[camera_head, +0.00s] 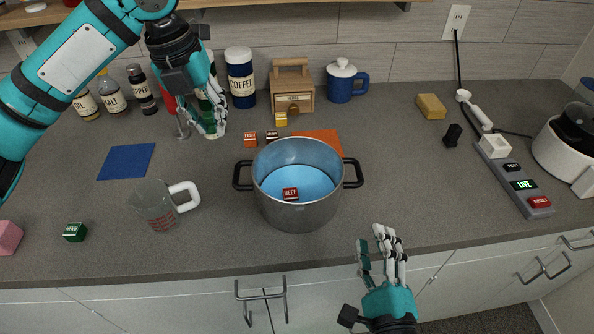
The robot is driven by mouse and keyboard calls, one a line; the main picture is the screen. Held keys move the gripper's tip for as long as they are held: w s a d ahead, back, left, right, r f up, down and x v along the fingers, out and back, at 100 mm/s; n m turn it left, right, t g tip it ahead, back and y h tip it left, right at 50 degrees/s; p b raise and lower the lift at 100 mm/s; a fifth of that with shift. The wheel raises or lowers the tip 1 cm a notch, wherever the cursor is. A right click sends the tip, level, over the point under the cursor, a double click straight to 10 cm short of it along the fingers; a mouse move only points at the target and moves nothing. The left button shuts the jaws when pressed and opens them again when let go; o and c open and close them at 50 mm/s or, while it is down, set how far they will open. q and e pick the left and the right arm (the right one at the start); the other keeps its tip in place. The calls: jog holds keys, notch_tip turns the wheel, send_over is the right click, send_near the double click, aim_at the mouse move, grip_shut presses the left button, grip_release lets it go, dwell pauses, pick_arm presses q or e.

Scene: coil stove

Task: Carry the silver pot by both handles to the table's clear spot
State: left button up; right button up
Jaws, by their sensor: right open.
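The silver pot (300,214) stands upright on the grey counter (430,185), near its front edge. It has a black left handle (240,176) and a black right handle (354,173). Its inside looks light blue, and a red cube labelled BEEF (290,194) lies in it. My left gripper (213,128) is behind and left of the pot, apart from its left handle; its fingers overlap pale items, so its opening is unclear. My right gripper (376,240) is open and empty in front of the pot's right side, apart from the right handle.
A measuring jug (155,208) and blue mat (126,161) are left of the pot. An orange mat (322,136) and small cubes lie behind it. Jars, a wooden box (292,88) and blue mug (342,82) line the wall. Right of the pot is bare counter before a power strip (515,182).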

aim_at(235, 173)
pick_arm(q)
jog(key=f, duration=0.5)
jog(key=w+d+f, duration=0.1)
jog(key=f, duration=0.5)
jog(key=d+f, duration=0.1)
jog(key=f, duration=0.4)
jog(key=shift+w+d+f, duration=0.1)
jog(key=shift+w+f, duration=0.05)
jog(key=shift+w, duration=0.1)
pick_arm(e)
jog(key=w, duration=1.7)
jog(key=shift+w+f, duration=0.15)
pick_arm(q)
jog(key=c, duration=0.4)
pick_arm(e)
jog(key=c, duration=0.4)
grip_shut()
pick_arm(q)
jog(key=shift+w, duration=0.1)
